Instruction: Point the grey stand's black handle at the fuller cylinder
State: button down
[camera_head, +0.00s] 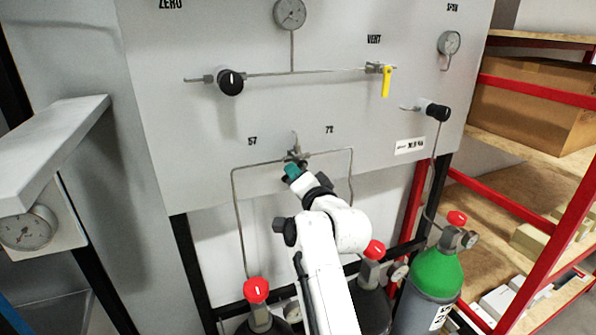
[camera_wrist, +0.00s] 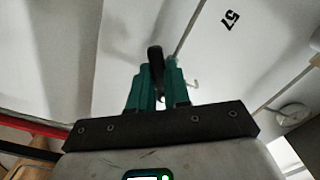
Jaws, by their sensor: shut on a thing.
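The grey stand (camera_head: 215,130) is a grey panel on black legs. A small metal valve (camera_head: 297,154) sits low on it between the labels "57" and "72", with a pipe running down each side. My gripper (camera_head: 292,171), with teal fingers, is at this valve. In the wrist view the fingers (camera_wrist: 158,85) are shut on the black handle (camera_wrist: 155,58). In the head view my gripper hides the handle, so its pointing direction is unclear there. Two dark cylinders with red caps stand below, one left (camera_head: 262,324) and one middle (camera_head: 372,306); their gauge readings are too small to read.
A green-shouldered cylinder (camera_head: 434,272) stands at the right. The panel also carries a black knob (camera_head: 230,82), a yellow vent lever (camera_head: 386,81) and another black knob (camera_head: 438,111). Red-framed shelves (camera_head: 530,165) are at the right. A grey ledge (camera_head: 55,135) juts out at the left.

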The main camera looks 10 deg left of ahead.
jog(key=shift+s+a+r+m+p, duration=0.1)
jog(key=shift+r+m+p, duration=0.15)
jog(key=shift+m+p, duration=0.65)
jog(key=shift+w+r+m+p, duration=0.1)
jog(key=shift+r+m+p, duration=0.3)
jog(key=shift+m, duration=0.85)
jog(key=shift+s+a+r+m+p, duration=0.1)
jog(key=shift+m+p, duration=0.8)
jog(key=shift+m, duration=0.15)
jog(key=shift+d, duration=0.1)
jog(key=c, duration=1.1)
grip_release()
jog(key=b+v, duration=0.1)
jog(key=v, duration=0.9)
jog(key=shift+s+d+b, duration=0.25)
jog(key=shift+s+b, duration=0.05)
jog(key=shift+s, duration=0.05)
